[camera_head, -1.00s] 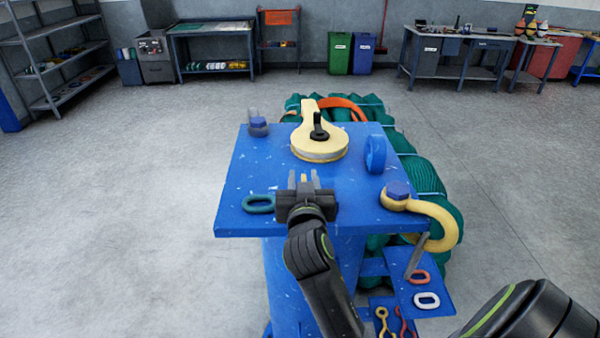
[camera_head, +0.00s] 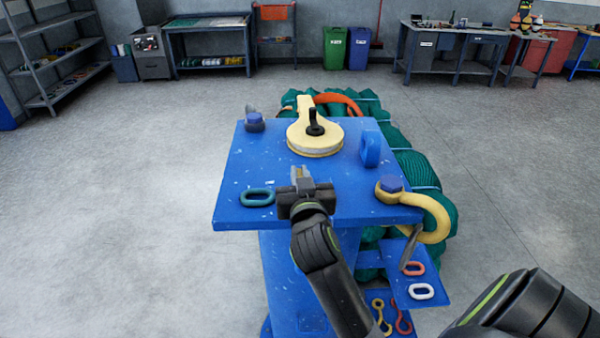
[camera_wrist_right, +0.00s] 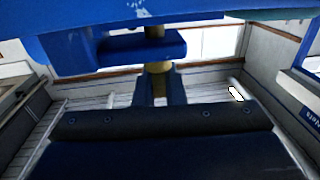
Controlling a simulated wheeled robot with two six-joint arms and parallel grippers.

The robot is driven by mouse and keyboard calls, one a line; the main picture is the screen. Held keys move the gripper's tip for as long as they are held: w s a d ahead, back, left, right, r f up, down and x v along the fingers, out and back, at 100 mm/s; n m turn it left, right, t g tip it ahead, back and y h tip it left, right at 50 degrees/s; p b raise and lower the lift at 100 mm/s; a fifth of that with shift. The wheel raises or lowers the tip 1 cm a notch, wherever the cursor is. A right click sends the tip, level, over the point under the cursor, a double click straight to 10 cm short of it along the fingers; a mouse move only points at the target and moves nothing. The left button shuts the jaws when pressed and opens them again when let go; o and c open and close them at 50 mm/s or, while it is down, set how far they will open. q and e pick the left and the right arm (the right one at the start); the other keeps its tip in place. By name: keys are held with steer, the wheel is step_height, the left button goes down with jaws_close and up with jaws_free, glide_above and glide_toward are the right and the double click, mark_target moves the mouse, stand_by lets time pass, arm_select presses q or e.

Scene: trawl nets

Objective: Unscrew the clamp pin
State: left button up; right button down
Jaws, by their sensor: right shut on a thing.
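The clamp pin (camera_wrist_right: 157,68) is a brass-coloured rod in the right wrist view, running from the blue clamp lug (camera_wrist_right: 140,45) to my fingertips. My right gripper (camera_wrist_right: 160,88) is shut on its end. In the head view my right gripper (camera_head: 301,176) is over the front part of the blue stand top (camera_head: 250,170), with a bit of yellowish metal between its fingers. The gripper body hides most of the pin and clamp there.
A green link (camera_head: 258,197) lies left of my gripper. A cream pulley block (camera_head: 316,140) stands behind it, and a yellow hook (camera_head: 430,215) with a blue bolt head is at the right. A green net bundle (camera_head: 410,165) lies behind and right of the stand.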

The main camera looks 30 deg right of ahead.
steer(key=n+y+p, duration=0.1)
steer(key=n+t+y+p, duration=0.1)
steer(key=y, duration=0.1)
steer(key=shift+d+r+y, duration=0.1)
steer(key=shift+d+y, duration=0.05)
steer(key=shift+y, duration=0.15)
steer(key=n+t+y+p, duration=0.1)
steer(key=n+y, duration=0.1)
steer(key=y, duration=0.1)
steer(key=shift+n+y, duration=0.3)
steer(key=shift+n, duration=0.1)
steer(key=n+y, duration=0.1)
steer(key=y+b, duration=0.1)
steer(key=shift+f+n+y, duration=0.25)
steer(key=shift+n+y, duration=0.15)
steer(key=shift+n+g+y+b, duration=0.3)
steer(key=shift+n+y+b, duration=0.6)
steer(key=shift+y+b, duration=0.4)
steer(key=shift+y, duration=0.3)
steer(key=c, duration=1.7)
jaws_free()
steer(key=shift+o, duration=1)
steer(key=shift+w, duration=0.2)
